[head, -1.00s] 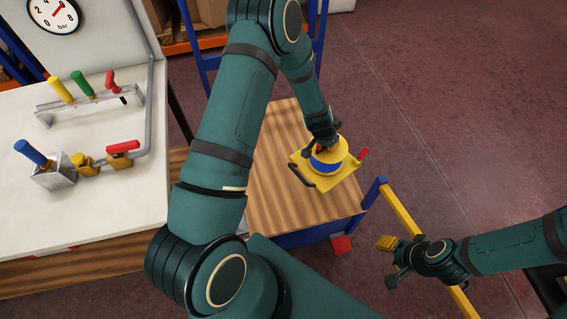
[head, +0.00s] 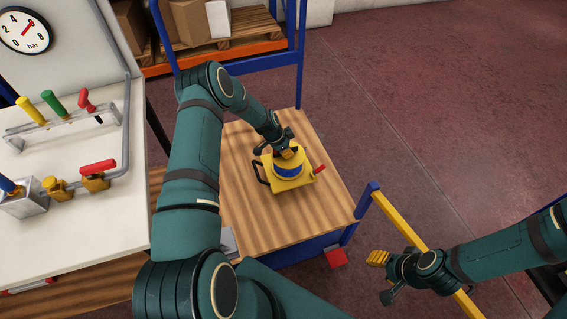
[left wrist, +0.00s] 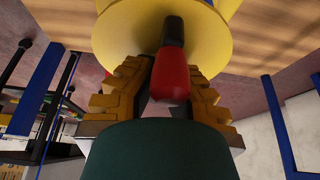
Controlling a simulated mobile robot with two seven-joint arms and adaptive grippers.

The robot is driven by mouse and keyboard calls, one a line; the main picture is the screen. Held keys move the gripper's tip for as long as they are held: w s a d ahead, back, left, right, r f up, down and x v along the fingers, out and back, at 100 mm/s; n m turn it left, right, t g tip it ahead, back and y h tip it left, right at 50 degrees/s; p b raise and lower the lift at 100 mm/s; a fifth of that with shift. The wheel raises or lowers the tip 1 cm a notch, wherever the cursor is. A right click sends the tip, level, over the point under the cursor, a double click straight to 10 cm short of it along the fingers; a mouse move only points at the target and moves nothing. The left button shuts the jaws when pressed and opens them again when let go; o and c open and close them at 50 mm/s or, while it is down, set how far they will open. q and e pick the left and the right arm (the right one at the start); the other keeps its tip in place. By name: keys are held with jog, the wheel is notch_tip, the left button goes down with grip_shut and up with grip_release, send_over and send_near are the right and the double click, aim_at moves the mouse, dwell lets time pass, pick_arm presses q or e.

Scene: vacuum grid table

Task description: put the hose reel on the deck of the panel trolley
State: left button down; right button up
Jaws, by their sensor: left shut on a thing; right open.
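The hose reel (head: 292,184) has a yellow base and flanges, a blue hose band, a black bow handle at its left and a red part at its right. It is over the wooden deck (head: 245,225) of the blue-framed panel trolley (head: 303,55). I cannot tell whether its base touches the deck. My left gripper (head: 288,153) is shut on the reel's top; in the left wrist view its yellow fingers flank a red and black knob (left wrist: 173,75) below a yellow disc. My right gripper (head: 377,258) is open and empty, away from the reel, near a yellow bar.
The white bench (head: 65,215) at left carries colored valve levers and pipes, with a gauge (head: 24,30) behind. A yellow bar (head: 400,220) on a blue post stands right of the deck. Boxes (head: 180,22) sit on a rack behind. Deck around the reel is clear.

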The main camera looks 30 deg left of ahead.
pick_arm(q)
jog(key=shift+f+b, duration=0.45)
jog(key=shift+f, duration=2.2)
jog(key=c, duration=1.1)
grip_release()
jog(key=shift+c, duration=0.2)
jog(key=shift+r, duration=0.1)
